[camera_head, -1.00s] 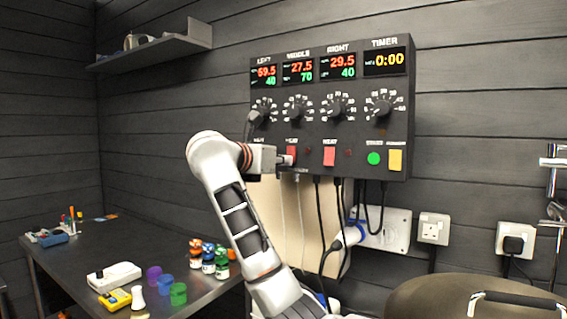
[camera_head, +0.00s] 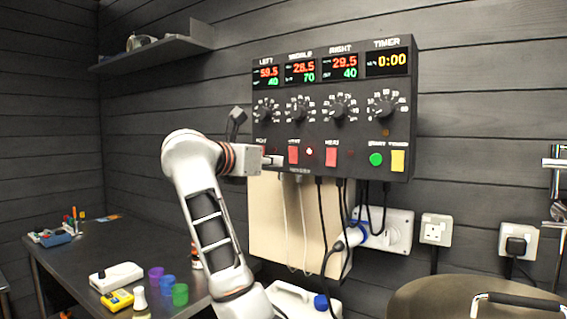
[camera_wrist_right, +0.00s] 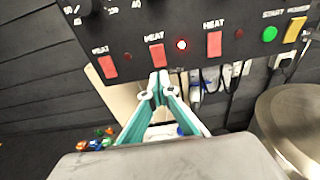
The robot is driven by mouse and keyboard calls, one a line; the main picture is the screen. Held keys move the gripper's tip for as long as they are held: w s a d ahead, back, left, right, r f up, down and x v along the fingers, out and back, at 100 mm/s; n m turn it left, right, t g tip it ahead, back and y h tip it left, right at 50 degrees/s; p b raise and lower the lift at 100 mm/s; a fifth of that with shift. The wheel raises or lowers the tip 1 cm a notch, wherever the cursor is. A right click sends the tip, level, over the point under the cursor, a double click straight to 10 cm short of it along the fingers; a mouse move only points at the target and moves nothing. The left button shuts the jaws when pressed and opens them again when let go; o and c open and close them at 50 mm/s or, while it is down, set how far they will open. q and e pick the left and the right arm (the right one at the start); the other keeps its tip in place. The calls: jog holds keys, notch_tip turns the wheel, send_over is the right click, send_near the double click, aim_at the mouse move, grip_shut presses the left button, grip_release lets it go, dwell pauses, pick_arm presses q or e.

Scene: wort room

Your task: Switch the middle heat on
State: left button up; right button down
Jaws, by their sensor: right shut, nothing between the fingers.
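The black control box (camera_head: 350,125) hangs on the wall. Its middle heat switch (camera_head: 293,155) is a red rocker, also in the wrist view (camera_wrist_right: 155,56). The lamp (camera_head: 309,152) to its right glows red in the head view and bright in the wrist view. The middle display (camera_head: 299,71) reads 28.5 over 70. My right gripper (camera_head: 276,161) is at the box's lower left, just left of the middle switch. In the wrist view its fingertips (camera_wrist_right: 159,75) are together and empty, just below the middle switch. My left gripper is out of view.
The left heat switch (camera_wrist_right: 108,67) and right heat switch (camera_head: 331,157) flank the middle one; the right lamp is dark. The green start button (camera_head: 376,159) and a yellow button (camera_head: 398,161) are farther right. Cables (camera_head: 322,220) hang below the box.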

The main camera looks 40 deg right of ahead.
jog(key=v, duration=0.5)
jog(key=shift+s+a, duration=0.1)
jog(key=shift+a, duration=0.25)
